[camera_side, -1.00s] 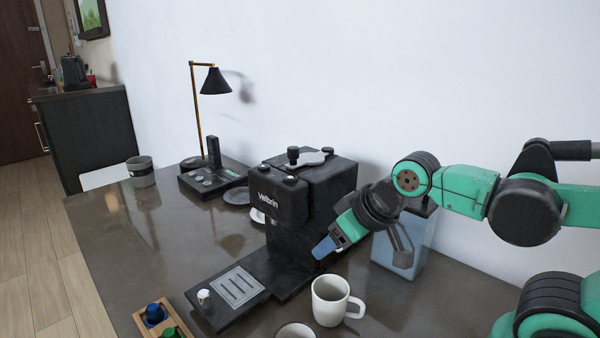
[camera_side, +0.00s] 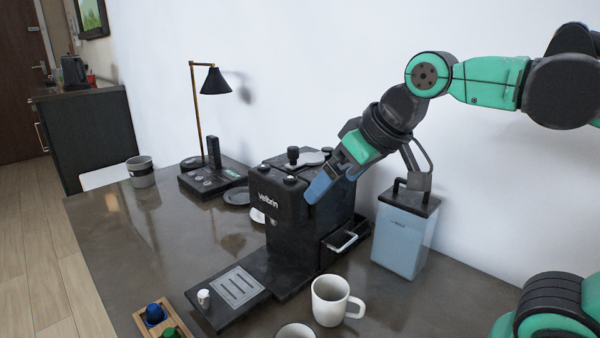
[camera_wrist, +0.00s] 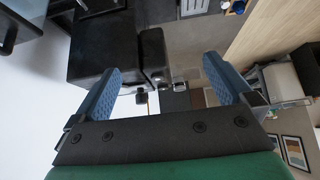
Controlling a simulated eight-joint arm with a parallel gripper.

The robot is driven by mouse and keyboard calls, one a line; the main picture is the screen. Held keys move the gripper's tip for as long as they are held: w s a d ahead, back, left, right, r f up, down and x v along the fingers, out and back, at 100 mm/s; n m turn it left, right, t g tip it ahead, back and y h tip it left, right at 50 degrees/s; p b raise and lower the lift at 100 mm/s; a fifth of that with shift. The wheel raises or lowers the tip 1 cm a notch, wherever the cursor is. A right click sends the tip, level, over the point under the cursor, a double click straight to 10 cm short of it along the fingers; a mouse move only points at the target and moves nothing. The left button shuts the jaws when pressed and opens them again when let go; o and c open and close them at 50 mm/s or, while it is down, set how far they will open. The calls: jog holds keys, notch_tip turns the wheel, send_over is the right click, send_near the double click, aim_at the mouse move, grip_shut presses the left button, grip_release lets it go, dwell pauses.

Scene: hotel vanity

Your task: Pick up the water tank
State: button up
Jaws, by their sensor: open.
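The water tank (camera_side: 400,240) is a translucent pale-blue box with a black lid and a black loop handle on top. In the side view it stands upright on the counter, just right of the black coffee machine (camera_side: 290,205). My gripper (camera_side: 319,190) is up in front of the machine's upper body, left of the tank and above its lid height. It points down and left. In the wrist view my gripper (camera_wrist: 165,85) has its blue fingers spread wide with nothing held between them.
An open bin with a pale handle (camera_side: 345,241) juts from the machine's right side towards the tank. A white mug (camera_side: 328,300) stands in front, with a second cup (camera_side: 296,331) at the lower edge. The wall (camera_side: 480,190) is close behind the tank.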

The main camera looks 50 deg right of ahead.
jog(key=d+g+h, duration=0.1)
jog(key=d+g, duration=0.3)
jog(key=d, duration=0.6)
jog(key=g, duration=0.3)
send_over(413, 198)
jog(key=shift+f+y, duration=0.1)
jog(key=shift+y, duration=0.3)
notch_tip(413, 198, down, 4)
jog(key=shift+f, duration=3.3)
grip_shut()
